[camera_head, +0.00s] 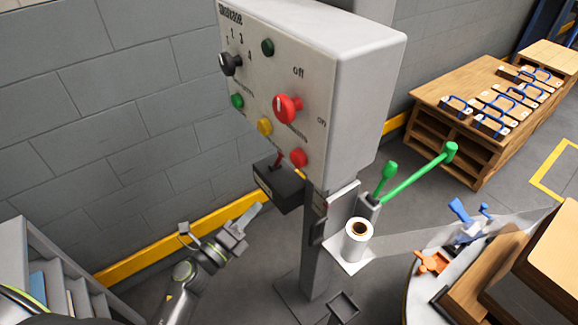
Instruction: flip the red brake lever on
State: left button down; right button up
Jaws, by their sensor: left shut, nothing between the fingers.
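A grey control box (340,95) on a post carries a round red knob (288,108) with a white mark, between the words "off" and "on". Below the box, a dark block (277,187) holds a small lever (278,158) with a reddish stem that stands up at a slant. The frame does not show clearly which of the two is the brake lever. My left gripper (253,212) is shut and empty, below and left of the dark block and apart from it. My right gripper is not in view.
The box also has a black selector (230,62) and several coloured buttons. Green levers (420,172) and a white roll (357,240) are right of the post. A wooden bench (440,105) stands behind. A grey block wall (130,130) is at left.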

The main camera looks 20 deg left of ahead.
aim_at(280, 158)
pick_arm(q)
jog(key=shift+d+r+m, duration=0.15)
jog(key=shift+r+m, duration=0.15)
jog(key=shift+w+a+r+p+x, duration=0.1)
jog(key=shift+a+r+p+x, duration=0.25)
jog(key=shift+x, duration=1.8)
jog(key=shift+w+a+r+p+x, duration=0.15)
jog(key=shift+a+p+x, duration=0.3)
jog(key=shift+x, duration=1.7)
jog(key=shift+w+a+r+p+x, duration=0.1)
jog(key=shift+a+r+p+x, duration=0.25)
jog(key=shift+x, duration=1.75)
jog(key=shift+f, duration=0.15)
